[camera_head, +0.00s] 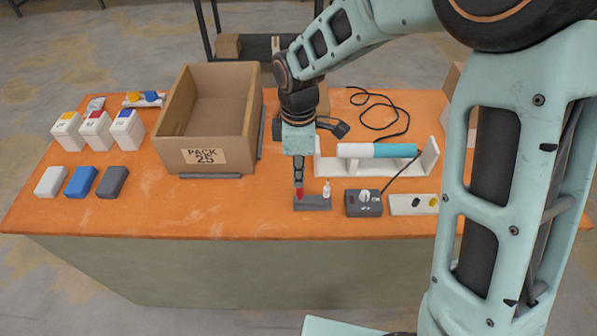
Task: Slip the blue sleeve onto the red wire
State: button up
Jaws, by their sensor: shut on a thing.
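My gripper (299,184) points straight down over a small dark grey block (319,205) at the front middle of the table. It is shut on a small red piece (299,194) at its fingertips, just at the left part of the block. I cannot tell if this is the red wire, or if it touches the block. A small white piece (326,191) stands upright on the block to the right. I cannot make out the blue sleeve for certain. A white bin (127,132) with a blue label stands at the left.
A large open cardboard box (232,140) stands left of my arm. A black box (357,207) with a cable and a white plate (399,208) lie to the right. Behind them, a white-and-teal cylinder (390,150) rests on a white stand.

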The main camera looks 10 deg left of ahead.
jog(key=shift+f+b, duration=0.4)
jog(key=shift+f, duration=0.25)
jog(key=o, duration=1.2)
jog(key=shift+c, duration=0.2)
notch_tip(320, 180, up, 8)
jog(key=p, duration=0.6)
jog(key=shift+f, duration=0.25)
